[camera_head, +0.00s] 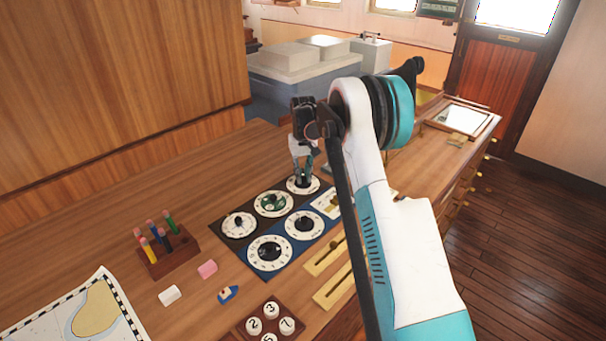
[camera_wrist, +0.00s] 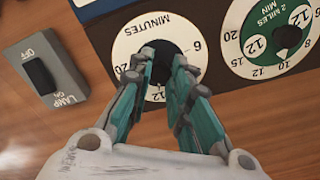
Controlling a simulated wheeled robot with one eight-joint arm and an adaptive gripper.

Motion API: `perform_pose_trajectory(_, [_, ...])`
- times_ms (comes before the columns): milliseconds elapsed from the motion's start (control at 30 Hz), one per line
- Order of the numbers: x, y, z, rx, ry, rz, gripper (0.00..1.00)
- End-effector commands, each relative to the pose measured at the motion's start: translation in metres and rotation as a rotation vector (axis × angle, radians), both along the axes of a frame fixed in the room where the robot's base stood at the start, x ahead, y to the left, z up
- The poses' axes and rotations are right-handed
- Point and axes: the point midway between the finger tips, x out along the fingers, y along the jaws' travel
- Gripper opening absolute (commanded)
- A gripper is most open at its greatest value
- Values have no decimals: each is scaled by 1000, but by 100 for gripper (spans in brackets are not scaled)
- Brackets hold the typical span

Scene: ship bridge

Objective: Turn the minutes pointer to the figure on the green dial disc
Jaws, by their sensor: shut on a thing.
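The white minutes dial (camera_wrist: 125,48) lies ahead of my gripper (camera_wrist: 165,68) in the wrist view, upside down, with 6 on its right. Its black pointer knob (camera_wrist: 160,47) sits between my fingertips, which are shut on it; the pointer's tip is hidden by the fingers. The dial also shows in the head view (camera_head: 292,188), under my gripper (camera_head: 303,174). The green dial disc (camera_wrist: 272,28) is right of it in the wrist view, reading "2 MILES MIN" with 12 in white circles. In the head view the green disc (camera_head: 267,204) is left of the minutes dial.
A grey lamp switch box (camera_wrist: 62,75) stands close left of the minutes dial in the wrist view. A pen rack (camera_head: 165,262) and a chart (camera_head: 80,312) lie left on the wooden desk.

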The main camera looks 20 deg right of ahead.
Motion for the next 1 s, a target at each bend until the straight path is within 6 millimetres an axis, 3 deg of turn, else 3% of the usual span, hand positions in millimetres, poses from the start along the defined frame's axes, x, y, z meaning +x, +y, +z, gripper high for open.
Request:
perform_pose_trajectory(133, [1, 0, 1, 0, -2, 0, 0])
perform_pose_trajectory(167, [1, 0, 1, 0, -2, 0, 22])
perform_pose_trajectory(233, [1, 0, 1, 0, -2, -1, 38])
perform_pose_trajectory(267, [1, 0, 1, 0, -2, -1, 40])
perform_pose_trajectory(667, [0, 0, 6, 0, -1, -1, 40])
perform_pose_trajectory(1000, [0, 0, 66, 0, -1, -1, 40])
